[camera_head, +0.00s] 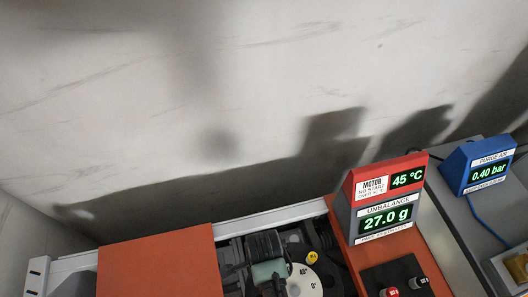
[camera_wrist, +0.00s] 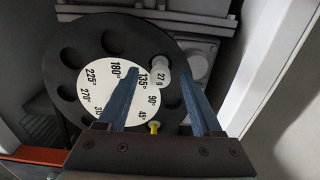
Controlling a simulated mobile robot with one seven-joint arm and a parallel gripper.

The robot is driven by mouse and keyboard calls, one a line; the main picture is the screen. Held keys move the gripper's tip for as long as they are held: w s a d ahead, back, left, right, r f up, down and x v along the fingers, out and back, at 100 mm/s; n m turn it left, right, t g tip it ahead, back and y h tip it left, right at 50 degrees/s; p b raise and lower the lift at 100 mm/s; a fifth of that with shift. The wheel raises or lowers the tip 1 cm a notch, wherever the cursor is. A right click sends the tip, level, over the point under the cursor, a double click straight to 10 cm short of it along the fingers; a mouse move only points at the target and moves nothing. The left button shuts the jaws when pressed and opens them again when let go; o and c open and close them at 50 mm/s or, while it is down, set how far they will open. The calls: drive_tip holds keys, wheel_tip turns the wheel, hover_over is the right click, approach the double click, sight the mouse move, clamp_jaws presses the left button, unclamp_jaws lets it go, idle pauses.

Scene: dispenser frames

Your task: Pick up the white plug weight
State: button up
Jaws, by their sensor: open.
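The white plug weight (camera_wrist: 161,76), marked "27 g", stands at the 135° mark of a black disc (camera_wrist: 88,38) with a ring of round holes. A white dial (camera_wrist: 106,85) with degree numbers covers the disc's middle. My gripper (camera_wrist: 157,68) is open, its two blue fingers pointing towards the disc. No contact shows. A yellow plug (camera_wrist: 153,127) is at the near rim by 45°. I cannot make out the white plug in the head view.
In the head view an orange panel (camera_head: 160,264) lies left of the open machine bay. A red-grey display (camera_head: 385,216) reads 45 °C and 27.0 g.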

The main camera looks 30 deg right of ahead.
drive_tip(key=shift+f, duration=0.8)
drive_tip(key=shift+c, duration=0.4)
clamp_jaws()
